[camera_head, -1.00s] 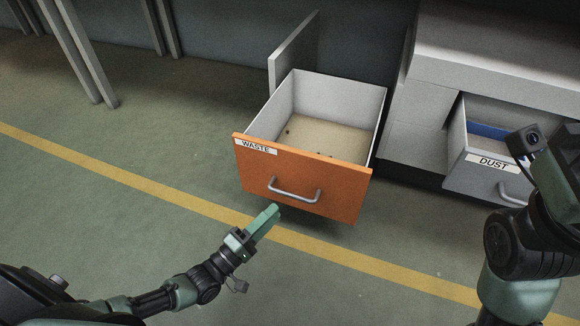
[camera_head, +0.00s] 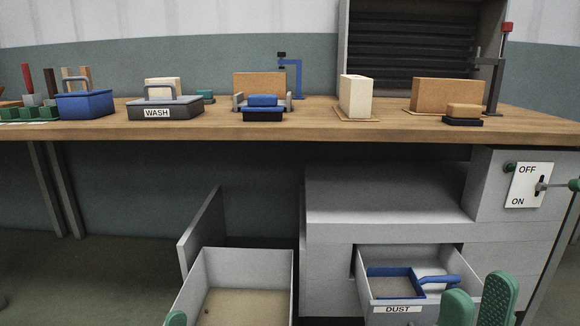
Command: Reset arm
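My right gripper (camera_head: 477,300) shows at the bottom right as two green fingers, side by side and apart, with nothing visible between them. It is in front of the open DUST drawer (camera_head: 398,309) and overlaps its right part. Of my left gripper (camera_head: 176,319), only a green fingertip shows at the bottom edge, by the left wall of the open waste drawer (camera_head: 190,292). The rest of it is out of frame, so its opening cannot be told.
A blue scoop-like tool (camera_head: 390,283) lies in the DUST drawer. Above is a wooden workbench (camera_head: 330,122) with blocks, a WASH box (camera_head: 165,109), a blue lidded box (camera_head: 85,104) and clamps. An OFF/ON switch panel (camera_head: 524,195) is at the right. A grey panel (camera_head: 201,232) stands by the waste drawer.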

